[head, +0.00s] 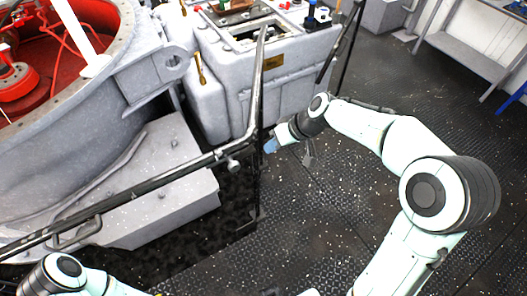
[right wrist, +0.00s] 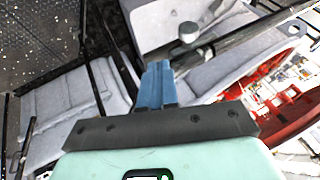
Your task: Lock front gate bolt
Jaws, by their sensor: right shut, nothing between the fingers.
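The front gate appears to be the dark rail (head: 150,184) running from the lower left to an upright post near the middle of the head view. A round grey knob (head: 233,165), possibly the bolt's, sits under the rail near that post. It also shows in the right wrist view (right wrist: 189,32), just beyond the fingertips. My right gripper (head: 270,146) is just right of the post, its blue fingers (right wrist: 156,72) shut and empty. I cannot tell whether they touch the gate. My left arm enters at the lower left; its gripper is out of frame.
A large grey round housing with a red interior (head: 75,75) stands behind the rail at left. A grey cabinet (head: 285,85) with small fittings stands behind the post. A grey bench (head: 470,58) is at upper right. The dark riveted deck (head: 310,215) is open at right.

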